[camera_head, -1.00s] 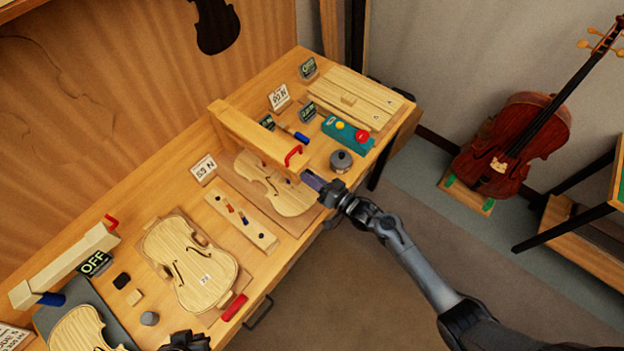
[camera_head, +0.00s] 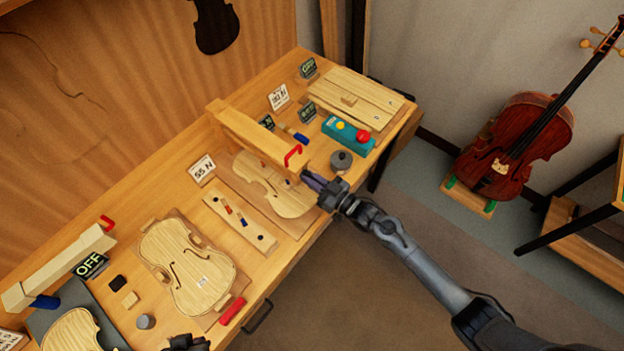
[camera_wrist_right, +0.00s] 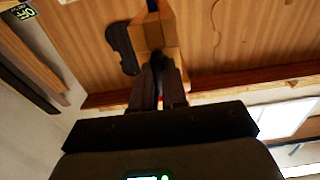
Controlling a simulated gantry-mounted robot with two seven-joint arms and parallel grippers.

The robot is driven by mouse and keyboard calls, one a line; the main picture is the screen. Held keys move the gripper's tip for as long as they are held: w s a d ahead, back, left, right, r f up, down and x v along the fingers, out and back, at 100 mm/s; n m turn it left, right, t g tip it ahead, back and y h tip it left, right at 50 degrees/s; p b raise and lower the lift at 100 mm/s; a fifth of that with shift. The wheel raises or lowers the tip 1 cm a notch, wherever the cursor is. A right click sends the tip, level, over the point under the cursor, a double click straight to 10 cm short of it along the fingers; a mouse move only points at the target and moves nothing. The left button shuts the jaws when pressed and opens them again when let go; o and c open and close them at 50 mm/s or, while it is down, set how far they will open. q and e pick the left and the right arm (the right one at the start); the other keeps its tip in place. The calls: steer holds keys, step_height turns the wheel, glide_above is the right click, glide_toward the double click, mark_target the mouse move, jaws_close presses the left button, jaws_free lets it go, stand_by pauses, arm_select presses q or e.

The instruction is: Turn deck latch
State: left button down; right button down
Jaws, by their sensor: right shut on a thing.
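A wooden beam (camera_head: 250,137) with a red handle (camera_head: 293,156) spans a pale violin plate (camera_head: 272,188) on the bench. My right gripper (camera_head: 306,176) is at the beam's near end, just below the red handle. In the right wrist view its dark fingers (camera_wrist_right: 160,72) are close together against the wooden end block (camera_wrist_right: 155,35). I take the thing between them to be the deck latch, but the fingers hide it. A black rounded piece (camera_wrist_right: 122,48) is beside the block. My left gripper (camera_head: 186,343) shows only partly at the bottom edge; its fingers are unclear.
A teal box (camera_head: 348,134) with a red and a yellow button and a grey round pot (camera_head: 341,160) stand right of the beam. A second violin plate (camera_head: 188,268) lies on the left. Floor is free before the bench.

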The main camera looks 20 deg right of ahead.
stand_by(0.5)
steer(key=c, duration=1.2)
jaws_free()
steer(key=shift+o, duration=0.2)
steer(key=b+v, duration=0.1)
steer(key=v, duration=0.9)
steer(key=shift+s+d, duration=0.2)
steer(key=shift+s, duration=0.15)
